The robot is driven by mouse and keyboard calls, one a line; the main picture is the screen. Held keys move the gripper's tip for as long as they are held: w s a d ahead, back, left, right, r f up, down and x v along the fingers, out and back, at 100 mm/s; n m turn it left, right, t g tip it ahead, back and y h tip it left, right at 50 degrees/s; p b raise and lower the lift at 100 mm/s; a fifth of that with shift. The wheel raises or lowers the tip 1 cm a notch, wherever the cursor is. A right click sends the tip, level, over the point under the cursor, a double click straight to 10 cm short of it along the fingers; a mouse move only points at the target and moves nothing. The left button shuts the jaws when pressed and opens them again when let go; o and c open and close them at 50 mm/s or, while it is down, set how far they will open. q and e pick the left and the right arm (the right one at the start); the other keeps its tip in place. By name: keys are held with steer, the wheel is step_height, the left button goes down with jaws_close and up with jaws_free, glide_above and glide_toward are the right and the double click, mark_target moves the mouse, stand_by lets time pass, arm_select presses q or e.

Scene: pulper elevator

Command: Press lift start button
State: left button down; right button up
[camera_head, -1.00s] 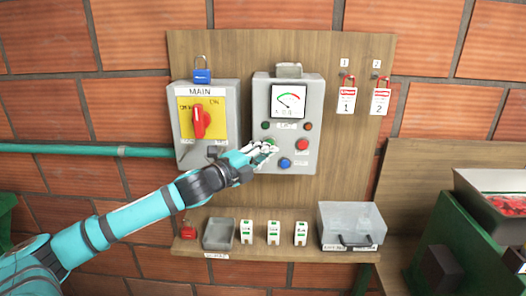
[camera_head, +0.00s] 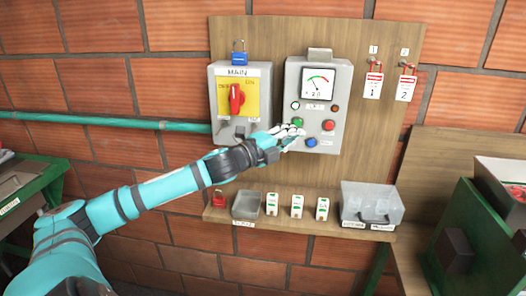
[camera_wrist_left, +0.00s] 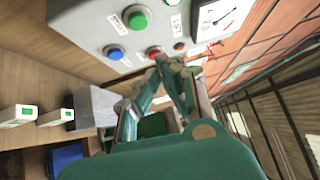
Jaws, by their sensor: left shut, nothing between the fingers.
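The grey control box (camera_head: 343,130) hangs on a wooden board and carries a gauge, two small lamps and three buttons. Its green button (camera_head: 298,122) is upper left of the blue button (camera_head: 311,142); the red button (camera_head: 328,125) is at the right. The left lamp (camera_head: 295,105) looks bright. My left gripper (camera_head: 298,133) is shut and empty, just below the green button, which shows uncovered. In the left wrist view, the fingertips (camera_wrist_left: 172,62) are near the red button (camera_wrist_left: 153,52), and the green button (camera_wrist_left: 137,20) is clear of them. My right gripper is out of view.
A MAIN switch box (camera_head: 241,113) with a red handle is left of the control box.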

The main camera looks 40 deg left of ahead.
arm_select(q)
steer(key=a+b+v, duration=0.1)
steer(key=v, duration=0.7)
steer(key=shift+f, duration=0.4)
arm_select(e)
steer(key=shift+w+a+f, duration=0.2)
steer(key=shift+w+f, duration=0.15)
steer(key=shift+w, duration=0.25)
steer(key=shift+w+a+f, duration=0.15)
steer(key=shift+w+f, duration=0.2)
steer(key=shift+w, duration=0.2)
arm_select(q)
steer(key=shift+a, duration=0.1)
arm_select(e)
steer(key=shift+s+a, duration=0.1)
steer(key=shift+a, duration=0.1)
